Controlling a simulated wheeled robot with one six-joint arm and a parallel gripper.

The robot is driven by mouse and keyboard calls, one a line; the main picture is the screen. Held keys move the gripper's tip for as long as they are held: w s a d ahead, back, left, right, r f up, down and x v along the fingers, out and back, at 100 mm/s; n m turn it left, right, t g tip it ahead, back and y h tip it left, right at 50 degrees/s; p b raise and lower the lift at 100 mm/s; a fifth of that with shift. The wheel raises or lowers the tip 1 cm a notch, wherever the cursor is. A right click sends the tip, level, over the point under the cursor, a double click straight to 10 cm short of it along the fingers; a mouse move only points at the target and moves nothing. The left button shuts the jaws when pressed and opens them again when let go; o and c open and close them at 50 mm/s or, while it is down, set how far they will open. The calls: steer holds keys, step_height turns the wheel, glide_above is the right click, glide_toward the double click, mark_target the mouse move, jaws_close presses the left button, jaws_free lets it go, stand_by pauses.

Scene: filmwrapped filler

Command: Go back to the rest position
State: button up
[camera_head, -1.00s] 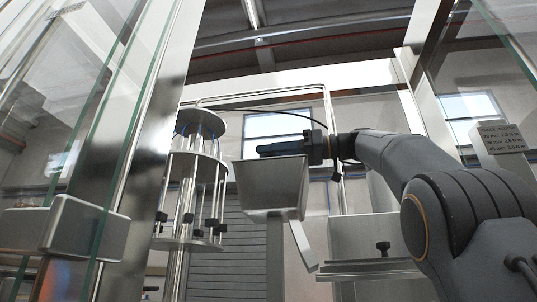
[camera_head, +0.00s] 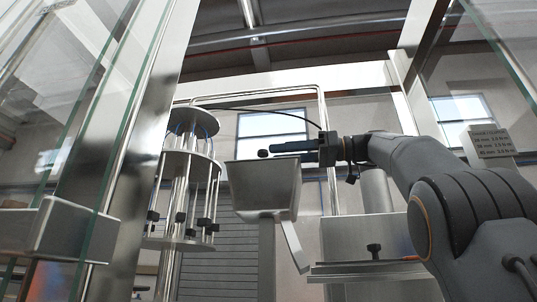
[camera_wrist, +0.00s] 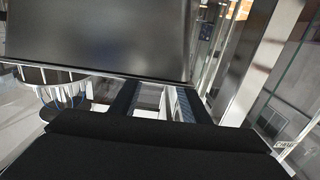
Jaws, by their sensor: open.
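My gripper (camera_head: 285,150) is at the end of my dark grey arm, which reaches in from the right in the head view. Its fingers point left, just above the rim of a metal hopper (camera_head: 262,186). In the wrist view my two dark fingers stand apart with a gap between them, so my gripper (camera_wrist: 154,92) is open. Nothing shows between the fingers. A large grey metal surface fills the upper left of the wrist view, close to the fingers. A small dark round shape shows at the fingertips in the head view; I cannot tell what it is.
A round metal filler carousel (camera_head: 184,185) with rods and black fittings stands left of the hopper. A metal ledge (camera_head: 368,270) lies below my arm. Glass panels and steel posts (camera_head: 130,150) flank both sides. A labelled plate (camera_head: 491,142) is at right.

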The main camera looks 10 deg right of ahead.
steer(key=shift+v, duration=1.15)
